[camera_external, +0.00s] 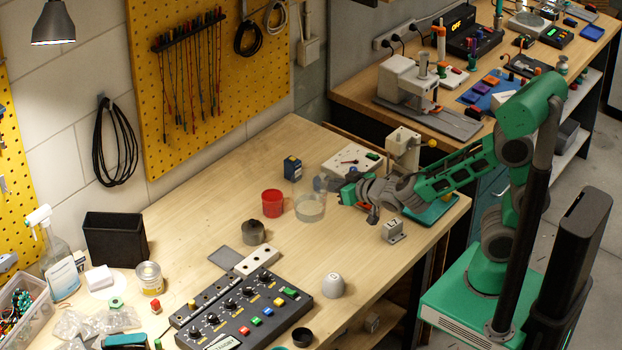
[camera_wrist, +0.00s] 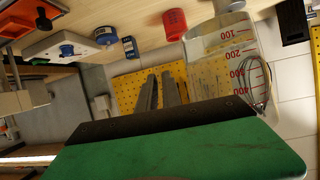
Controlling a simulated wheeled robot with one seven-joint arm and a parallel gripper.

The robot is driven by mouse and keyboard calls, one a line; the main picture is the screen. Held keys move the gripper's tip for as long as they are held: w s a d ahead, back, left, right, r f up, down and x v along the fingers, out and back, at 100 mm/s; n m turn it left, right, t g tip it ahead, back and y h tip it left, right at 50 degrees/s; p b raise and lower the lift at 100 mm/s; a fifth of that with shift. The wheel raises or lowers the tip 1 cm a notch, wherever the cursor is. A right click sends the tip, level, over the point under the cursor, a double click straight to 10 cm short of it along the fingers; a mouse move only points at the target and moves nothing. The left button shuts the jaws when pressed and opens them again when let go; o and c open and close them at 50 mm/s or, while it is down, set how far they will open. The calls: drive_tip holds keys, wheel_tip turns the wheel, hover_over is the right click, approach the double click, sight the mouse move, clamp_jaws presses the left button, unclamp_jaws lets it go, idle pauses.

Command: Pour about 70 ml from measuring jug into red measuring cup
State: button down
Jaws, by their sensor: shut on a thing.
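The red measuring cup (camera_external: 272,203) stands upright on the bench, just left of the clear measuring jug (camera_external: 310,208). In the wrist view the red cup (camera_wrist: 174,24) shows beside the jug (camera_wrist: 226,65), whose red marks run from 100 to 400. That picture is turned over, with the bench at the top; the jug looks about upright. My gripper (camera_external: 326,184) is at the jug's right side, shut on it; the grip point is hard to make out. I cannot tell whether the jug touches the bench, or its liquid level.
A grey-brown round container (camera_external: 253,232) stands in front of the red cup. A dark blue box (camera_external: 292,168) is behind the jug. A white cup (camera_external: 332,285) and a black control panel (camera_external: 245,312) are nearer the front. Bare bench lies left of the red cup.

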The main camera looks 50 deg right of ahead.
drive_tip(key=w+d+f+n+y, duration=0.1)
drive_tip(key=w+d, duration=0.3)
drive_tip(key=w, duration=0.8)
drive_tip(key=w+d+f+n+y, duration=0.15)
drive_tip(key=w+d, duration=0.35)
drive_tip(key=w, duration=0.7)
drive_tip(key=w+d+r+n+g+y, duration=0.1)
drive_tip(key=w+d+n+y, duration=0.3)
drive_tip(key=d, duration=0.3)
drive_tip(key=shift+w+d+r+y, duration=0.15)
drive_tip(key=shift+d+r+y, duration=0.1)
drive_tip(key=shift+r+y, duration=0.15)
drive_tip(key=shift+a+b, duration=0.15)
drive_tip(key=shift+b, duration=0.25)
